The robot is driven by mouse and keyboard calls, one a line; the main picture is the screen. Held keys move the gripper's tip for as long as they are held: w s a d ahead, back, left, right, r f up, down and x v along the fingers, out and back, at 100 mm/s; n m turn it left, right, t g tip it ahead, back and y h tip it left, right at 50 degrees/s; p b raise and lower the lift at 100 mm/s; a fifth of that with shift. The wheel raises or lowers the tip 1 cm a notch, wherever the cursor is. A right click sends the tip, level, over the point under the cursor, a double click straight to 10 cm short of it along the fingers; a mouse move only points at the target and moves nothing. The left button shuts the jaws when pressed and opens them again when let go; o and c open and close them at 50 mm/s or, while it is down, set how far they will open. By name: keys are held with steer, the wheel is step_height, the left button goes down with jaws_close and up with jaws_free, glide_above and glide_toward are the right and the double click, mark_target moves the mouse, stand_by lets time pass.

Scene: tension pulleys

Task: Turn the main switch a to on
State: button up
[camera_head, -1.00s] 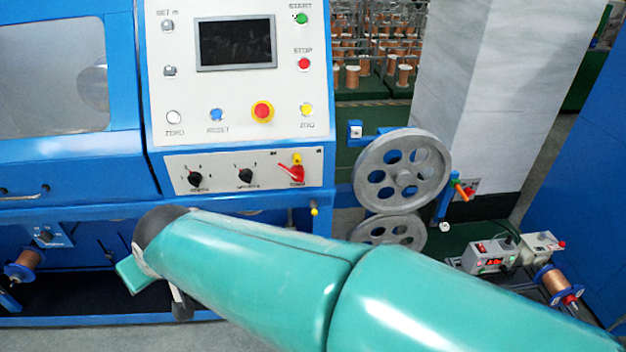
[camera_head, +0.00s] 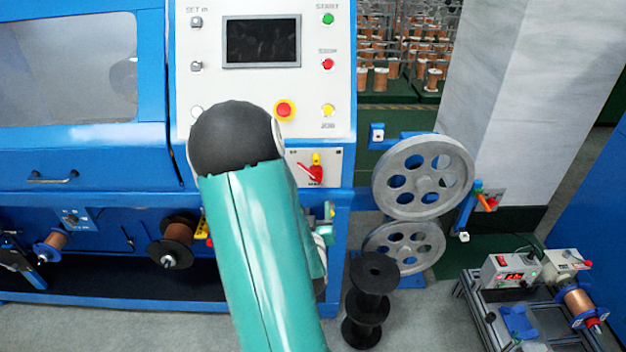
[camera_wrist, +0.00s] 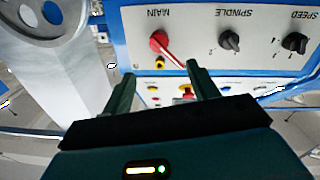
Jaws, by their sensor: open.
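The main switch (camera_head: 314,173) is a red lever with a yellow part above it, on the white switch panel of the blue machine. In the head view its handle slants up to the left. In the wrist view, where the lettering is upside down, the red switch (camera_wrist: 162,46) sits below the label MAIN. My gripper (camera_wrist: 160,76) is open and empty, its two fingers pointing toward the panel around the switch area. I cannot tell whether they touch it. In the head view my arm hides the gripper.
Black SPINDLE (camera_wrist: 229,40) and SPEED (camera_wrist: 294,42) knobs sit beside the switch. Above it are a yellow-ringed red button (camera_head: 285,110) and a screen (camera_head: 262,41). Grey pulleys (camera_head: 425,180) stand at the right, with black spools (camera_head: 368,305) on the floor nearby.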

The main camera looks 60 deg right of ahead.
mark_target(316, 179)
steer(key=x, duration=1.3)
steer(key=shift+d+r, duration=0.2)
steer(key=shift+d, duration=0.15)
jaws_close()
